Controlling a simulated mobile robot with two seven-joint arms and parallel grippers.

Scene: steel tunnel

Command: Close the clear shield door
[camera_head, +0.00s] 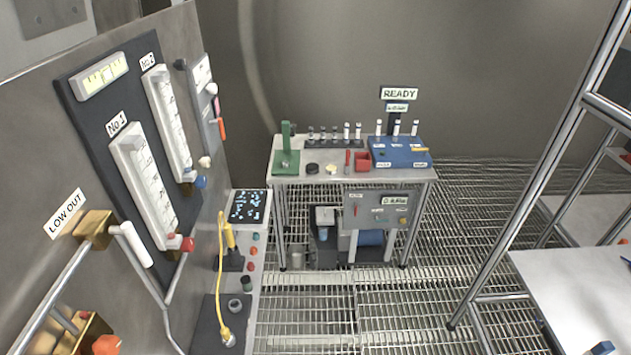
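I cannot make out a clear shield door for certain in the head view. A tall metal frame (528,190) stands at the right and slants across the view. I cannot tell whether any clear sheet is fitted in it. Neither of my grippers shows in this view.
A steel panel (215,30) with two gauges, No.1 (143,190) and No.2 (168,120), fills the left. A workbench (300,178) with a blue device (400,152) stands at the back. A pale table (575,285) is at lower right. The grated floor (330,310) between is mostly clear.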

